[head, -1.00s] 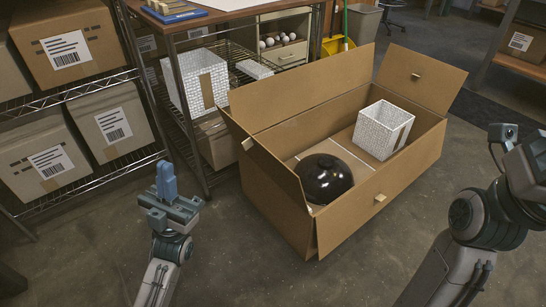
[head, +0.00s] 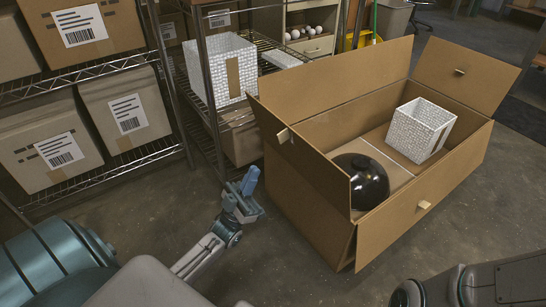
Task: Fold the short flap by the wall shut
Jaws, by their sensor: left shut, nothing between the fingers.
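The open cardboard box (head: 300,207) stands on the floor right of centre. Its far-right short flap (head: 465,75) stands up, leaning outward. Its near-left short flap (head: 300,160) also stands up, with a small pale tab on its edge. The long back flap (head: 335,90) is upright, and the long front flap (head: 410,205) hangs down outside. My left gripper (head: 250,180) is shut and empty, just left of the box's left end, apart from the near-left flap as far as I can tell. My right gripper is out of view; only part of that arm shows at bottom right.
Inside the box are a glossy dark dome (head: 365,183) and a white brick-patterned shade (head: 420,130). A wire rack (head: 100,170) with labelled cartons stands left. A shelf holding another white shade (head: 220,65) is behind. Bare floor lies in front.

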